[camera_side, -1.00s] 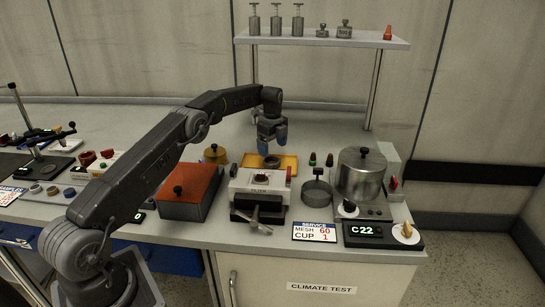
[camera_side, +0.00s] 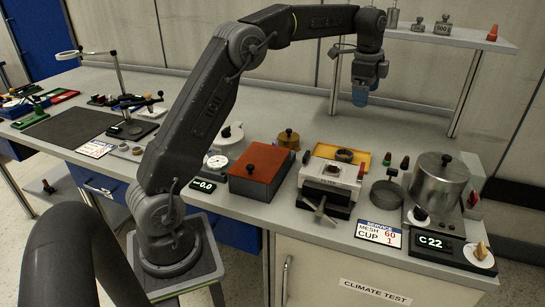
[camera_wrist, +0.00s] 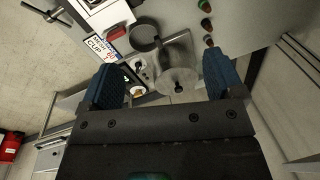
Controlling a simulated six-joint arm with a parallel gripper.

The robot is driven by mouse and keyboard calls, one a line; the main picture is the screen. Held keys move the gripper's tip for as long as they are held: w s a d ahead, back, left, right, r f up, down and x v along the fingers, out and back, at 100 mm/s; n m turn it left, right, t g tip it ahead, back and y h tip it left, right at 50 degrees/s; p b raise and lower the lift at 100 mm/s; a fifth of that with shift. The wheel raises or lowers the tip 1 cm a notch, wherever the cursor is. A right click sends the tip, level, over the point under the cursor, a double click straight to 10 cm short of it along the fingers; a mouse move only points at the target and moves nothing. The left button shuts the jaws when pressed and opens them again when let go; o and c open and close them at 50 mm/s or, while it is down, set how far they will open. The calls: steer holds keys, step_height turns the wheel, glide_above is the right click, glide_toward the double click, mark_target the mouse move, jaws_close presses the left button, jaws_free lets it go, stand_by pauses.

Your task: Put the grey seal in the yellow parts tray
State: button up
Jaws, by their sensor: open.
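The yellow parts tray (camera_side: 362,157) lies on the bench behind the white filter block (camera_side: 318,172) in the side view. A dark grey ring that looks like the grey seal (camera_side: 344,155) lies in the tray, near its middle. My gripper (camera_side: 361,97) is high above the bench, near the shelf, with blue fingertips pointing down and well apart from the tray. In the wrist view my gripper (camera_wrist: 165,85) has its fingers spread wide with nothing between them. Neither the tray nor the seal can be made out in the wrist view.
An orange-topped box (camera_side: 260,165) and a brass pot (camera_side: 288,139) stand left of the tray. A sieve (camera_side: 386,194) and a lidded steel pot (camera_side: 438,182) stand to the right. The shelf (camera_side: 450,37) and its posts rise behind. The bench's back strip is clear.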

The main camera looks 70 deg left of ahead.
steer(key=s+d+r+n+t, duration=0.1)
steer(key=s+d+r+n, duration=0.2)
steer(key=s+d, duration=0.35)
steer(key=s+d+r+n+t, duration=0.1)
steer(key=s+d+r+n, duration=0.25)
steer(key=s, duration=0.65)
steer(key=s+d+f+n+t, duration=0.1)
steer(key=s+d+f+n, duration=0.1)
steer(key=s, duration=0.6)
steer(key=s+d+f+n, duration=0.2)
steer(key=s+d+f, duration=0.1)
steer(key=s+f, duration=0.4)
steer(key=shift+s+d+n+t+h, duration=0.3)
steer(key=shift+s+d+n+t, duration=0.1)
steer(key=shift+s, duration=0.85)
